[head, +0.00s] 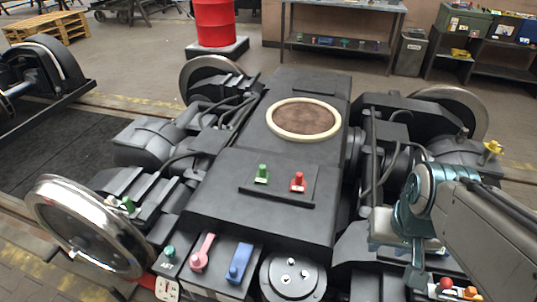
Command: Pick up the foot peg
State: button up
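I cannot tell for certain which piece is the foot peg. On the dark bogie frame (250,215), a green peg (262,174) and a red peg (298,182) stand upright on pale bases behind a low ledge. A teal peg (168,253) stands at the front left, beside a pink piece (203,252) and a blue piece (239,262). Another green piece (128,204) is by the left wheel. My gripper (417,280) is at the lower right, pointing down beside the bogie and away from the pegs. Its fingers are small and partly hidden, so its opening is unclear.
A brown round pad with a cream rim (334,119) lies on the bogie top. Large wheels (88,228) flank the frame. A yellow piece (492,148) and a red ball-topped piece (446,283) are at the right. A red drum (214,22) and workbench (340,48) stand behind.

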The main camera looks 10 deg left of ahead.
aim_at(262, 177)
jog(key=k, duration=0.45)
jog(key=z, duration=2.8)
jog(key=k, duration=2)
jog(key=u, duration=2.25)
jog(key=i, duration=0.95)
